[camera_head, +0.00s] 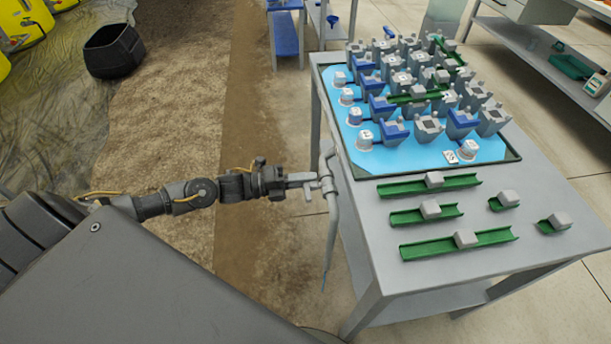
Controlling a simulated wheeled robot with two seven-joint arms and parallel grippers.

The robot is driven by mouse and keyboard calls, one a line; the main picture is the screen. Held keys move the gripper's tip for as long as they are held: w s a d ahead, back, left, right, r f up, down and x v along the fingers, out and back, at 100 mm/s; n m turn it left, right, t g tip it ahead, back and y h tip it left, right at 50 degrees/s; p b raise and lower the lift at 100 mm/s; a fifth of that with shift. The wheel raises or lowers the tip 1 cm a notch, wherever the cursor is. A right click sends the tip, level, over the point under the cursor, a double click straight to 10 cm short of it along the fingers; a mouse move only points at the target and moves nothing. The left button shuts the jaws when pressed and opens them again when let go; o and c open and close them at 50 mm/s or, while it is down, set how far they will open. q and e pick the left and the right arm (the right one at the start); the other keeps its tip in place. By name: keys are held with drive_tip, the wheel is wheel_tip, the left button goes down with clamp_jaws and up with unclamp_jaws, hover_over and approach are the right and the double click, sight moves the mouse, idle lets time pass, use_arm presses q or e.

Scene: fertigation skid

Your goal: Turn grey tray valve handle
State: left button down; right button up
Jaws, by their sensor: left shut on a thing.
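A grey valve (327,182) with a thin grey pipe stands at the left edge of the grey table. The pipe bends down and ends in a bluish tip beside the table. My left gripper (306,181) reaches in from the left and is shut on the valve's grey handle. The fingers hide much of the handle, so its exact angle is hard to tell. My right gripper is not in view.
A blue tray (417,160) with a dark rim holds several grey and blue blocks, cups and green channels. Loose green channels (457,242) with grey blocks lie on the table's near part. A black pot (113,50) stands on the ground at upper left.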

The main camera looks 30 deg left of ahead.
use_arm(q)
drive_tip(key=shift+f+n, duration=0.15)
drive_tip(key=shift+n, duration=0.65)
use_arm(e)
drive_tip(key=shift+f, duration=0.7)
use_arm(q)
drive_tip(key=c, duration=1.4)
unclamp_jaws()
drive_tip(key=shift+o, duration=0.2)
drive_tip(key=shift+a, duration=0.1)
drive_tip(key=v, duration=1)
drive_tip(key=shift+s+a, duration=0.25)
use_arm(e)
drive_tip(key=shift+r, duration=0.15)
